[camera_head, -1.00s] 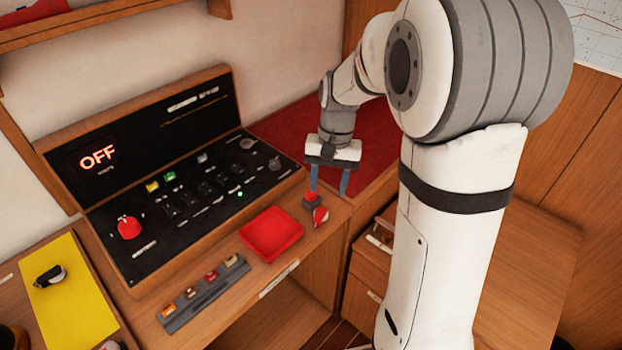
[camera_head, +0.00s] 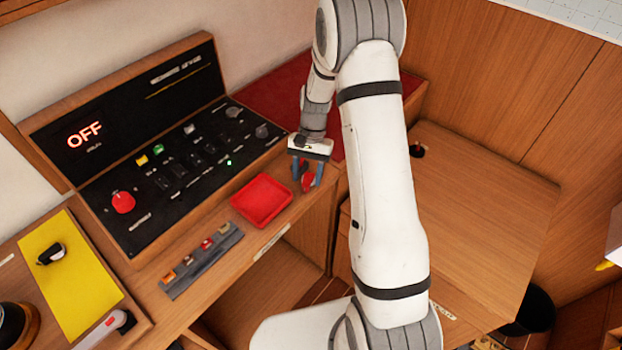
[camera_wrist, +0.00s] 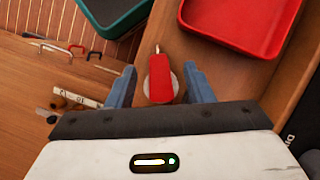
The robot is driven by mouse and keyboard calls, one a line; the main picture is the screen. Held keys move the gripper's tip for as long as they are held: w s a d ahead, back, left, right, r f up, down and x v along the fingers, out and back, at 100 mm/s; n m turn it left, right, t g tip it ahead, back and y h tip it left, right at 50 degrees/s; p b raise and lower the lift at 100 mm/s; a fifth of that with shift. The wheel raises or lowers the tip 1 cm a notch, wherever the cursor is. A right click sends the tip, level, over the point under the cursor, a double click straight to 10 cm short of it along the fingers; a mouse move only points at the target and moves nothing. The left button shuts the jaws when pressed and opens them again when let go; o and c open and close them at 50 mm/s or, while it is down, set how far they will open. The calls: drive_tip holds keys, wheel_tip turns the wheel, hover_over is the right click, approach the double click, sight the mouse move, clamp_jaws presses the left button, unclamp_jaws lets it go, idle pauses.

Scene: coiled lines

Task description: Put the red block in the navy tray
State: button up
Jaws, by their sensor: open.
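A red piece (camera_head: 308,183) stands at the right end of the wooden ledge. In the wrist view the red piece (camera_wrist: 160,80) looks like a block with a thin metal tip, and a pale round shape shows behind it. My gripper (camera_head: 307,178) is open, with its blue fingers on either side of the red piece. In the wrist view my gripper (camera_wrist: 160,76) has visible gaps between both fingers and the piece. I cannot make out a navy tray in either view.
A shallow red tray (camera_head: 262,200) lies just left of my gripper. A teal tray (camera_wrist: 88,12) shows at the top of the wrist view. A black control panel (camera_head: 180,170) reading OFF stands behind, and a grey strip (camera_head: 202,260) with several small pieces lies in front.

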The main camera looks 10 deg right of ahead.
drive_tip(key=shift+x, duration=0.9)
drive_tip(key=shift+c, duration=0.2)
clamp_jaws()
